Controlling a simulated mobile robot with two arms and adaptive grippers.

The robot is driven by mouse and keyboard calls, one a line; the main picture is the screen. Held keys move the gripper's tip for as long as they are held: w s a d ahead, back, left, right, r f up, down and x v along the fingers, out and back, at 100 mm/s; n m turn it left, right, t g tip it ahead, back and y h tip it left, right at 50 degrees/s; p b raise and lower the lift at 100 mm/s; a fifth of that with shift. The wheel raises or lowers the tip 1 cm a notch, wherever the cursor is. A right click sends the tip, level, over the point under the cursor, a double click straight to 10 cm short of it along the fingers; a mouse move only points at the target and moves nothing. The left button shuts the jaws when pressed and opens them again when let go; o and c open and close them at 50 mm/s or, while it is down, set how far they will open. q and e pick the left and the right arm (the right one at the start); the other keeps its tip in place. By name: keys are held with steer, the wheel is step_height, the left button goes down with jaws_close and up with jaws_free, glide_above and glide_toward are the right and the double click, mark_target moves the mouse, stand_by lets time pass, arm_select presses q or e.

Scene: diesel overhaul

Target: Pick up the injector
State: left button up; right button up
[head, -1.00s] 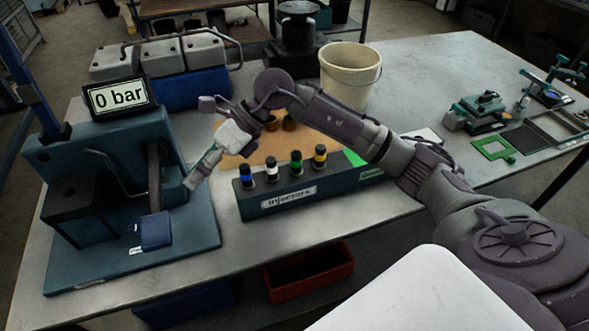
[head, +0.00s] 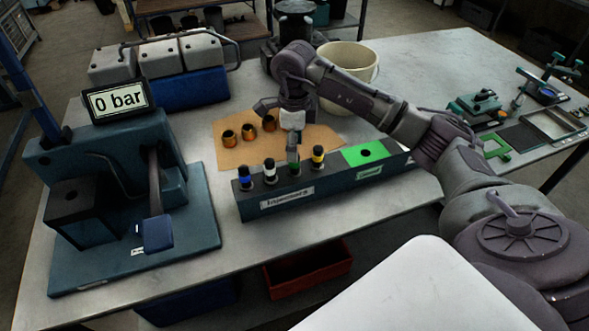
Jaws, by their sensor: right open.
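The injector rack (head: 330,195) is a long dark block with a label reading "Injectors". Several injectors stand upright in it: one with a blue band (head: 245,184), one with a white band (head: 270,177), one with a green band (head: 295,170) and one with a yellow band (head: 318,158). My right gripper (head: 293,152) points down, open, directly over the green-banded injector and partly hides its top. I cannot tell whether the fingers touch it. My left gripper is not in view.
A teal test stand (head: 110,185) with a lever and a "0 bar" display (head: 118,101) stands at left. Copper-coloured sleeves (head: 249,132) sit on a tan board (head: 232,155) behind the rack. A cream bucket (head: 365,58) stands behind my arm.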

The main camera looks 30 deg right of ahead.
mark_target(294, 176)
step_height(294, 176, down, 5)
steer(key=p, duration=0.3)
steer(key=shift+f, duration=0.2)
jaws_close()
